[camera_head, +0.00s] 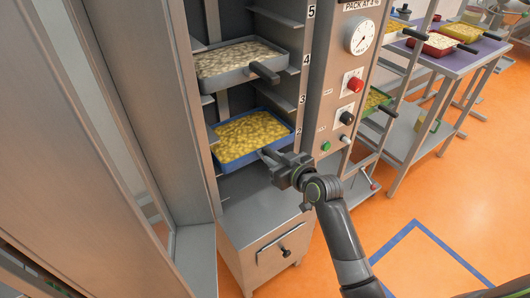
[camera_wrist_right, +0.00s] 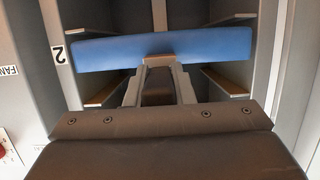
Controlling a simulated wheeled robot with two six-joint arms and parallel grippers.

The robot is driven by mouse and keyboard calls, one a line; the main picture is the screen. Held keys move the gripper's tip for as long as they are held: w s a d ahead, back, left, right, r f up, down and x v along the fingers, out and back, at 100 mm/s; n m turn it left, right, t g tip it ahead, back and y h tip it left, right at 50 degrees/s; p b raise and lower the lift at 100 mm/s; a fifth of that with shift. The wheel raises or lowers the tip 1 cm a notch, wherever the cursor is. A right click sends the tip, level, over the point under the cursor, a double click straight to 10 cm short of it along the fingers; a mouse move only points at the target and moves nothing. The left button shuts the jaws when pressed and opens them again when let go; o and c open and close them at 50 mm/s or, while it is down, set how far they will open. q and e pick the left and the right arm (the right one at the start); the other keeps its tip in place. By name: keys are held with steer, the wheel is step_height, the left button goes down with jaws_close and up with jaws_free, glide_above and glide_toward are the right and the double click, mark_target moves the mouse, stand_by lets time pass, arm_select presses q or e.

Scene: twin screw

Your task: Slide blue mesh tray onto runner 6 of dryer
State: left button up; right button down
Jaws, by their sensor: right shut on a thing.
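The blue mesh tray (camera_head: 252,137), filled with yellow pieces, is in the open dryer (camera_head: 188,120) beside the number 2 label, below a grey tray. Its blue front wall (camera_wrist_right: 160,52) spans the wrist view. My right gripper (camera_head: 271,157) is at the tray's front, shut on its dark handle (camera_wrist_right: 157,88). The gripper's fingers (camera_wrist_right: 158,85) flank the handle in the wrist view. Whether the tray rests on the runners is hard to tell. Runner 6 is out of view; the highest label I see is 5. My left gripper is not in view.
A grey tray (camera_head: 240,58) of pale pieces sits near label 4. The dryer's control panel (camera_head: 342,85) is on the right, and a tall grey panel (camera_head: 70,100) on the left. A purple table (camera_head: 459,60) with trays stands at the back right. Orange floor is clear in front.

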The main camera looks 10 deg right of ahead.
steer(key=shift+r, duration=0.15)
steer(key=shift+s+d, duration=0.2)
steer(key=shift+s, duration=0.25)
steer(key=s+d+p, duration=0.1)
steer(key=s+d, duration=0.1)
steer(key=s, duration=0.5)
steer(key=s+d+p, duration=0.1)
steer(key=s+d, duration=0.2)
steer(key=s, duration=0.5)
steer(key=shift+d, duration=0.2)
steer(key=shift+s+d, duration=0.2)
steer(key=shift+s, duration=0.3)
steer(key=shift+s+d, duration=0.15)
steer(key=shift+s, duration=0.35)
